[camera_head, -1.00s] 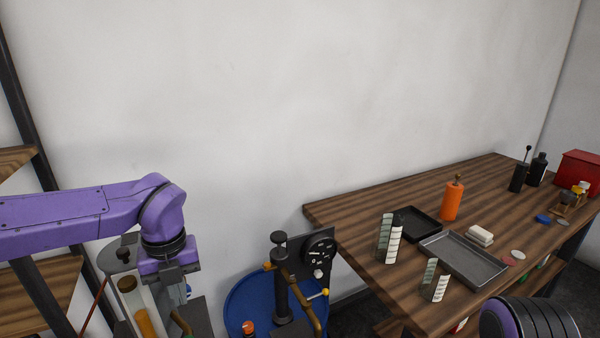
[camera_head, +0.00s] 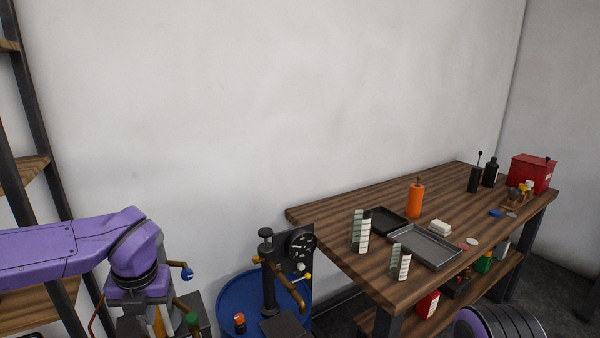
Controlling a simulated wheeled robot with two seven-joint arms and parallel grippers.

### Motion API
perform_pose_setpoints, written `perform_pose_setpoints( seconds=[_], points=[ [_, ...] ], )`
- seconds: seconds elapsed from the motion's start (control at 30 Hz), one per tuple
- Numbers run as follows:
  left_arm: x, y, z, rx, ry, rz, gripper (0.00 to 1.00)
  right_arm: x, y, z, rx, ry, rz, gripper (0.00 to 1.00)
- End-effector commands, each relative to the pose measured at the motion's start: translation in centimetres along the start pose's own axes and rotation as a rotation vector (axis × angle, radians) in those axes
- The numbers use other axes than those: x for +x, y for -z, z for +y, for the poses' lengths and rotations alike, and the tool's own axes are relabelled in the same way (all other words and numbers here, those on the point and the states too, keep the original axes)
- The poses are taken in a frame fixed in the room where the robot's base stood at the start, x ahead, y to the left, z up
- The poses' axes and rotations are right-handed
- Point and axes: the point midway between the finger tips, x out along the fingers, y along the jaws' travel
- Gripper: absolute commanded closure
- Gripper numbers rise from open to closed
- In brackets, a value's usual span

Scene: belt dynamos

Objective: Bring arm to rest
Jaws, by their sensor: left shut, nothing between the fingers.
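My left arm (camera_head: 45,250) is purple and comes in from the left, bent downward at the wrist. My left gripper (camera_head: 143,312) is grey, shut and empty. It is low in the head view, in front of equipment at the lower left, and its fingertips are hard to make out. A purple and dark ribbed part of my right arm shows at the bottom right; the right gripper is not in view.
A blue drum (camera_head: 233,300) carries a black post (camera_head: 268,285) with a dial (camera_head: 301,244). A wooden table (camera_head: 330,225) holds trays (camera_head: 428,246), an orange bottle (camera_head: 416,202) and a red box (camera_head: 533,172). A shelf (camera_head: 30,176) stands at left.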

Motion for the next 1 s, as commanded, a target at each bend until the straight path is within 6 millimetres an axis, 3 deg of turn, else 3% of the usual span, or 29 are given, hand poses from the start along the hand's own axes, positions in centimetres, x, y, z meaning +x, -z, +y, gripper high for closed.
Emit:
perform_pose_setpoints(
  seconds=[0.17,0.27,0.37,0.47,0.57,0.7,0.8,0.9,1.0],
  points=[
    [2.4,-1.4,1.4,0.240,-0.154,-0.133,1.00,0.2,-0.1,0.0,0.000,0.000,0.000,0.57],
    [5.0,-1.9,2.0,0.449,-0.285,-0.193,1.00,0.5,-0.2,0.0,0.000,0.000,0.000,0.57],
    [8.8,-1.7,2.3,0.725,-0.434,-0.230,1.00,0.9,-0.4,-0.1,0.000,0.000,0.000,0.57],
    [14.1,0.0,1.8,1.116,-0.587,-0.234,1.00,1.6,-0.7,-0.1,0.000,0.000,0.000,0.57],
    [21.0,4.4,0.5,1.614,-0.683,-0.201,1.00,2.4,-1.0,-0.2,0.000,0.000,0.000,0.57],
    [29.1,14.0,-0.6,2.233,-0.631,-0.140,1.00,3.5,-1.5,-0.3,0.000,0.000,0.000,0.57],
    [33.1,21.6,0.1,2.541,-0.499,-0.089,1.00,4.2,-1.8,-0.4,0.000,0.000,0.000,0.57],
    [35.3,27.7,1.7,2.712,-0.367,-0.014,1.00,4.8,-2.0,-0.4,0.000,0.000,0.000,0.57],
    [36.7,31.3,3.0,2.784,-0.284,0.062,1.00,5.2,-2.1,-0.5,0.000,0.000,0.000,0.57]
  ],
)
